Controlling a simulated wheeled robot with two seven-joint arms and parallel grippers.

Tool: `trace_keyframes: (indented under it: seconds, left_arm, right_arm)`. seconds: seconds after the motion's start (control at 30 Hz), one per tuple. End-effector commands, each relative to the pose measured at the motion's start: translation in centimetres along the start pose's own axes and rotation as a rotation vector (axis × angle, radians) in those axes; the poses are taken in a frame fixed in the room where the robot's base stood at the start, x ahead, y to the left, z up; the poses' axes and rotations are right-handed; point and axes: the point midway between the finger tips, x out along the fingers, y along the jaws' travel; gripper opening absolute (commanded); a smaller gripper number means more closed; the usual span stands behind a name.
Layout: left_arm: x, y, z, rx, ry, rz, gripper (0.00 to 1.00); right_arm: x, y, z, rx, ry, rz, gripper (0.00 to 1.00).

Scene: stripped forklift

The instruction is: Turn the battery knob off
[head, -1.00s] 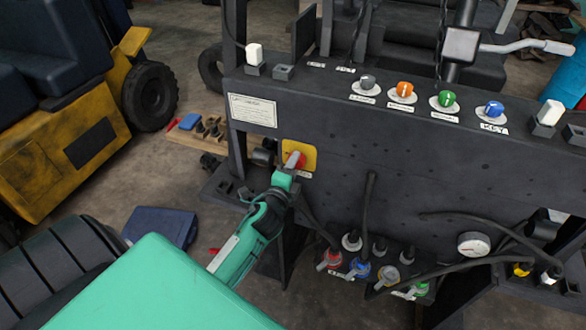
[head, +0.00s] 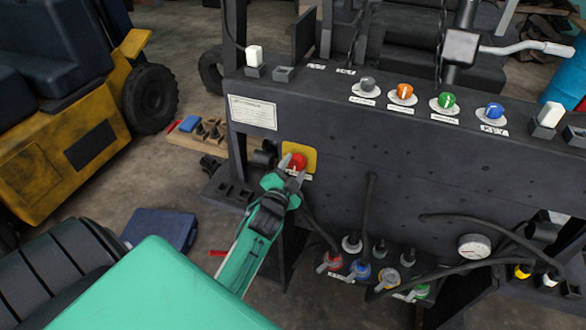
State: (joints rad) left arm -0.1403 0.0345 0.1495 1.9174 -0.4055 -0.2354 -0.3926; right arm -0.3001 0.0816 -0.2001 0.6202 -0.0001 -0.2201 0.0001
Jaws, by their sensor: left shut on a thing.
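The battery knob is a red knob (head: 298,161) on a yellow plate (head: 311,154) at the left of the dark front panel in the head view. My left gripper (head: 293,167) is at the knob, its grey fingers shut on it from either side. The fingers and the green wrist hide part of the knob and the label below it. My right gripper is not in view.
Grey, orange (head: 404,91), green (head: 446,101) and blue (head: 494,112) knobs line the panel's top. Cables and coloured connectors (head: 360,270) sit below, beside a round gauge (head: 474,246). A yellow forklift (head: 50,165) stands at left.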

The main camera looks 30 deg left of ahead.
Motion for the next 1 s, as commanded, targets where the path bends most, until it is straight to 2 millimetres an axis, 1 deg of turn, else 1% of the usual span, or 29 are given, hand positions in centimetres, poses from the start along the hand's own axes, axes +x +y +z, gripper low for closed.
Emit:
trace_keyframes:
  seconds: [0.23,0.7,0.73,0.8,0.83,1.0]
  left_arm:
    - [-0.03,0.10,0.12,-0.063,-0.003,0.002,0.24]
    - [-0.03,0.15,0.14,-0.075,-0.004,0.003,0.24]
    - [-0.03,0.15,0.14,-0.075,-0.004,0.003,0.51]
    - [-0.03,0.14,0.12,-0.074,-0.003,0.002,0.64]
    - [-0.03,0.13,0.11,-0.074,-0.003,0.002,0.69]
    - [-0.01,0.08,0.06,-0.073,-0.002,0.001,0.69]
  right_arm:
    - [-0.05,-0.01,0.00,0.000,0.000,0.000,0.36]
    - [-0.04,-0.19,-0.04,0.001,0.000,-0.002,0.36]
    - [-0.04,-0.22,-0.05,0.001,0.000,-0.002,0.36]
    - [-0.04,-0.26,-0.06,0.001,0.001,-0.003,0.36]
    - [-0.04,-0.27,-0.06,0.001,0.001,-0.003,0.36]
    - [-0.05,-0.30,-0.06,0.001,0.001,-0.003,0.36]
